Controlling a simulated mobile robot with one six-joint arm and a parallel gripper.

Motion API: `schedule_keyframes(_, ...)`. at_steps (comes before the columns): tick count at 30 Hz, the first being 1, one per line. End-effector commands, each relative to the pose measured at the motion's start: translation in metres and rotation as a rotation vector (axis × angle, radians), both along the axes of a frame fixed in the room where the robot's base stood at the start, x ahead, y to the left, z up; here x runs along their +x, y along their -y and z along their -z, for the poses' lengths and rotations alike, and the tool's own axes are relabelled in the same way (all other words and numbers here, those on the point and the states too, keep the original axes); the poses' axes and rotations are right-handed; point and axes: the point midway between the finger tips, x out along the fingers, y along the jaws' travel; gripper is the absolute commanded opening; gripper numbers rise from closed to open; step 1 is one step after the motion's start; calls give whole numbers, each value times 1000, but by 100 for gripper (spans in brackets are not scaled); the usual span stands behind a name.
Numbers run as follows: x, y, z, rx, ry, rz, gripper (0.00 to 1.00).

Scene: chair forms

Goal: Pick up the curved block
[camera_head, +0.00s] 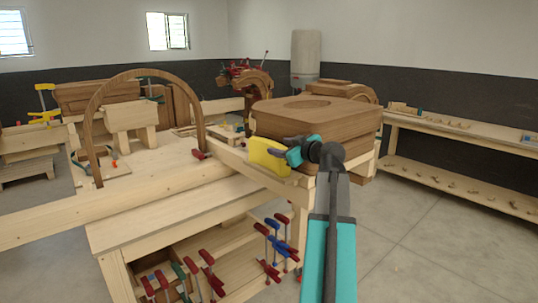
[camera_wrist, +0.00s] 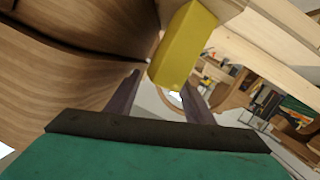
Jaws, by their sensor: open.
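A yellow block (camera_head: 265,156) with rounded edges sits at the near edge of the workbench, beside a stack of thick brown wooden pieces. In the wrist view the yellow block (camera_wrist: 181,48) lies ahead of my gripper (camera_wrist: 162,84), its near end in line with the gap between the two dark fingers. The fingers are apart, and I cannot tell whether either touches it. In the head view my gripper (camera_head: 287,148) is right of the yellow block and partly hides it. A tall, thin wooden arch (camera_head: 137,75) stands on the bench at left.
The brown wooden stack (camera_head: 318,115) stands close behind my gripper; its side (camera_wrist: 70,80) fills the left of the wrist view. A long side table (camera_head: 455,135) runs along the right wall. The floor at right is clear.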

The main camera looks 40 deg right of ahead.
Motion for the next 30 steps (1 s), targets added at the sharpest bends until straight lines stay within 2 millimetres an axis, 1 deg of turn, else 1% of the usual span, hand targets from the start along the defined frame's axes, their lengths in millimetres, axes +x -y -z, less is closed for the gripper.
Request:
schedule_keyframes(14, 5, 1, 1, 0, 0, -1, 48)
schedule_keyframes(20, 21, 3, 2, 1, -1, -3, 48)
schedule_keyframes(27, 45, 8, 7, 1, -1, -3, 48)
schedule_keyframes(30, 51, 10, 10, 0, -1, -2, 48)
